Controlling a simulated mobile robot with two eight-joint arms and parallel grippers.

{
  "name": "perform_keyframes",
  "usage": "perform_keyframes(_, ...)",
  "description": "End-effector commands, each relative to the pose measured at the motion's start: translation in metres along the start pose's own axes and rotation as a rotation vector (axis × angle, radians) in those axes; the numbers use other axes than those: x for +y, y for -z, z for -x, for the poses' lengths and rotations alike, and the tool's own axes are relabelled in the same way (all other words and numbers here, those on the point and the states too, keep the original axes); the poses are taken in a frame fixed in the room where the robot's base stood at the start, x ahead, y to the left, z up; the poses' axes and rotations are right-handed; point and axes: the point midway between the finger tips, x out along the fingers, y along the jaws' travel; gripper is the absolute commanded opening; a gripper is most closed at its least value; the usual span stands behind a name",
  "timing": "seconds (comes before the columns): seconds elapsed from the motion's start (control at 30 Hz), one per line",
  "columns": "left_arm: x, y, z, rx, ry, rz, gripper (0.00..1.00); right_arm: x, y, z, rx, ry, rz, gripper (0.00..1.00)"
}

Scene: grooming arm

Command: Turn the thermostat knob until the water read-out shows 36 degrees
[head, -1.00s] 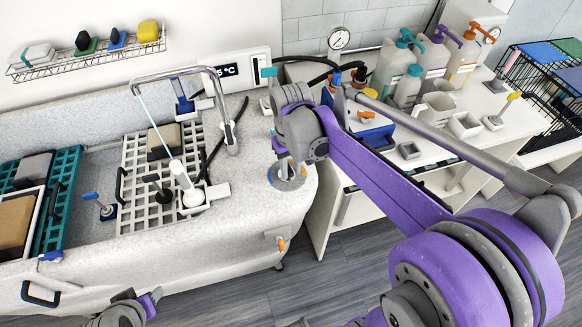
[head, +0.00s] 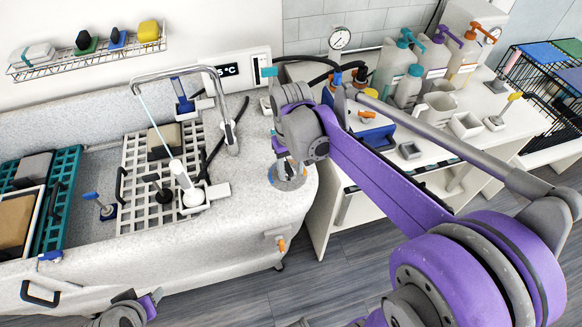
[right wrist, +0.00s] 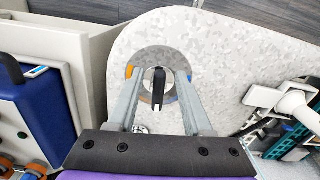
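The thermostat knob (right wrist: 157,82) has a black lever on a round grey plate with an orange mark at left and a blue mark at right. The plate (head: 287,181) sits on the tub's right end in the head view. My right gripper (right wrist: 160,78) is open above the plate, its fingers on either side of the black lever in the right wrist view. I cannot tell whether they touch it. In the head view the right gripper (head: 288,168) partly hides the knob. The water read-out (head: 226,71) shows "5 °C", with any digit before it hidden behind the tap.
The speckled tub (head: 240,215) holds a white grate (head: 135,205) and a white shower head (head: 188,185). A curved tap (head: 232,135) stands left of my right gripper.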

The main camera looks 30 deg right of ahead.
Motion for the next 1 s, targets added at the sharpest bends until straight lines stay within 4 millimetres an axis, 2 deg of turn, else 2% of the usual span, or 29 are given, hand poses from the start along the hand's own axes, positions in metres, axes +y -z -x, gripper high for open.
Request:
perform_keyframes(0.27, 0.0, 0.0, 0.0, 0.0, 0.0, 0.0, 0.5, 0.0, 0.0, 0.004, 0.0, 0.0, 0.0, 0.5)
perform_keyframes(0.37, 0.0, 0.002, 0.001, 0.001, 0.0, 0.0, 0.5, 0.0, 0.0, 0.016, 0.001, 0.0, 0.0, 0.5)
perform_keyframes(0.73, 0.0, 0.007, 0.005, 0.006, 0.0, 0.0, 0.5, 0.0, 0.0, 0.087, 0.0, 0.0, 0.0, 0.5)
perform_keyframes(0.9, 0.0, 0.008, 0.006, 0.007, 0.0, 0.0, 0.5, 0.0, 0.0, 0.105, 0.0, 0.0, 0.0, 0.5)
perform_keyframes(1.0, 0.0, 0.008, 0.006, 0.007, 0.0, 0.0, 0.5, 0.0, 0.0, 0.108, 0.0, 0.0, 0.0, 0.5)
